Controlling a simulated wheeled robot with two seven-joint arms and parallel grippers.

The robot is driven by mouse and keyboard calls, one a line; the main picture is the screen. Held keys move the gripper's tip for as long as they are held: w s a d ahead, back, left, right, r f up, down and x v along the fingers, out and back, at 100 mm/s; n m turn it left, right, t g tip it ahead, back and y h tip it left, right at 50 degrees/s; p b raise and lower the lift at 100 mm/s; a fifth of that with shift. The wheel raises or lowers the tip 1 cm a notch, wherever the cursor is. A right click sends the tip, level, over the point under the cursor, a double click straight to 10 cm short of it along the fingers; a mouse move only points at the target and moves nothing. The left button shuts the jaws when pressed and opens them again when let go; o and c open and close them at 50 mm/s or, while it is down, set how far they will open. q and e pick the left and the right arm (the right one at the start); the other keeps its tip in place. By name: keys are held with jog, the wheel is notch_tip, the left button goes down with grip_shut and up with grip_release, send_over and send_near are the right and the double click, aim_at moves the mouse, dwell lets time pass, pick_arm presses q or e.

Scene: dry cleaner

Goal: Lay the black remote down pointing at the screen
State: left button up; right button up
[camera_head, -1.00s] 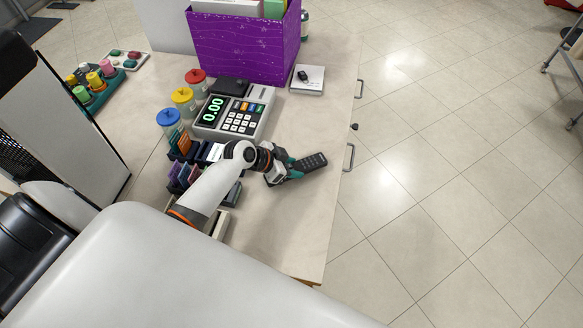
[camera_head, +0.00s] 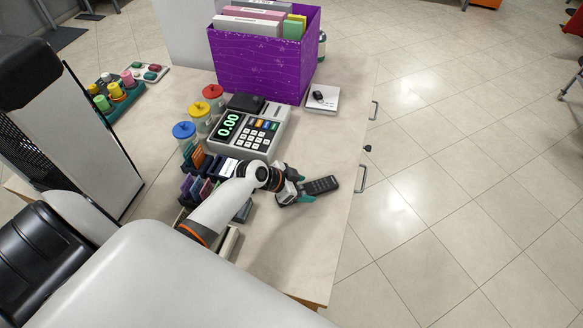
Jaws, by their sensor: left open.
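The black remote (camera_head: 322,185) lies on the counter near its right edge, its far end pointing right and slightly away. My left gripper (camera_head: 303,193) is low over the counter at the remote's near end. Its teal fingertips are apart, beside that end; the near end is partly hidden by the gripper. I cannot tell whether a finger touches it. A lit green display reading 0.00 (camera_head: 230,125) is on the cash register (camera_head: 250,135). No other lit screen face is visible. My right gripper is not in view.
A purple box (camera_head: 262,62) of folders stands behind the register. A white pad (camera_head: 322,100) with a small black object is at the back right. Card holders (camera_head: 197,188) and lidded jars (camera_head: 184,130) stand left. Bare counter (camera_head: 290,245) lies in front of the remote.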

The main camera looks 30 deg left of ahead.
pick_arm(q)
jog(key=v, duration=1.1)
jog(key=shift+a+r+b, duration=0.15)
jog(key=shift+r+b, duration=0.05)
jog(key=shift+b, duration=0.25)
jog(key=shift+s, duration=0.15)
jog(key=shift+s, duration=0.1)
